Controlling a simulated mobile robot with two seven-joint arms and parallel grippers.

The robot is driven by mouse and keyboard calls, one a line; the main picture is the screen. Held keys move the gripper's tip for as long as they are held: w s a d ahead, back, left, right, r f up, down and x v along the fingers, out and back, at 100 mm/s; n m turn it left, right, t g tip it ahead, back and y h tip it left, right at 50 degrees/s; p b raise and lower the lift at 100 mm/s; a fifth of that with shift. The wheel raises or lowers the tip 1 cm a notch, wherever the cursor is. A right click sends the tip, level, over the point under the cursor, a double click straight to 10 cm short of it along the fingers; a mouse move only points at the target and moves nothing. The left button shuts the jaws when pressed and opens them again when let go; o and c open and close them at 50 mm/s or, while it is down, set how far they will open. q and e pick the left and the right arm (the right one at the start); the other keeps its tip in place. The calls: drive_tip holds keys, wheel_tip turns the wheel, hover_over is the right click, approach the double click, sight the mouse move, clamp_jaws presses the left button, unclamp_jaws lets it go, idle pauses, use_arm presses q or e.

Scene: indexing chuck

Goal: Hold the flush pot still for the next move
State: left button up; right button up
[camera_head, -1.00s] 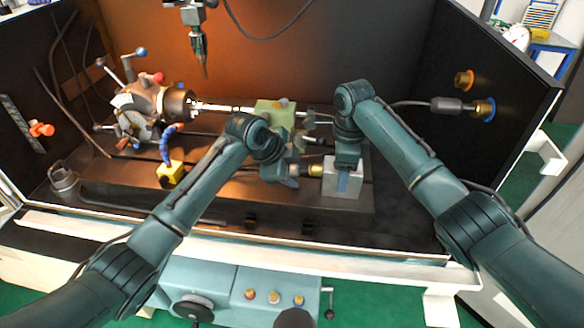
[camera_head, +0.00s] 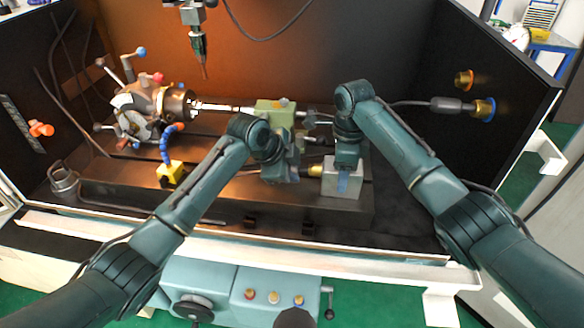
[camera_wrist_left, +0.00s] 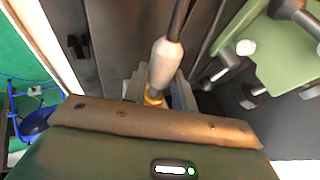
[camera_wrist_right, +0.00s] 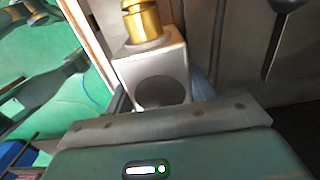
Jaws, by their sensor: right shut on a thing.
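The flush pot, a pale grey block (camera_head: 342,183), stands at the right end of the dark bed in the head view. The right wrist view shows its dark round opening and brass neck (camera_wrist_right: 142,25). My right gripper (camera_head: 345,178) is shut on the block from above; its fingers are mostly hidden. My left gripper (camera_head: 284,172) is left of the pot, by its brass neck. In the left wrist view a pale bulbous handle (camera_wrist_left: 165,62) with a dark rod and a yellow collar lies between its grey fingers. Whether they grip it is unclear.
A chuck (camera_head: 172,104) with levers stands at the left of the bed. A green block (camera_head: 274,112) sits behind my left gripper. A yellow block with a blue hose (camera_head: 171,172) is at front left. A pointed tool (camera_head: 200,50) hangs above.

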use_arm(q)
clamp_jaws()
drive_tip(key=shift+w+a+f, duration=0.1)
drive_tip(key=shift+a, duration=0.4)
drive_tip(key=shift+a, duration=0.25)
drive_tip(key=shift+a+f, duration=0.1)
drive_tip(key=shift+w+a+f, duration=0.1)
drive_tip(key=shift+a+f, duration=0.05)
drive_tip(key=shift+a, duration=0.7)
drive_tip(key=shift+w+a+f, duration=0.1)
drive_tip(key=shift+a+f, duration=0.05)
drive_tip(key=shift+a, duration=0.7)
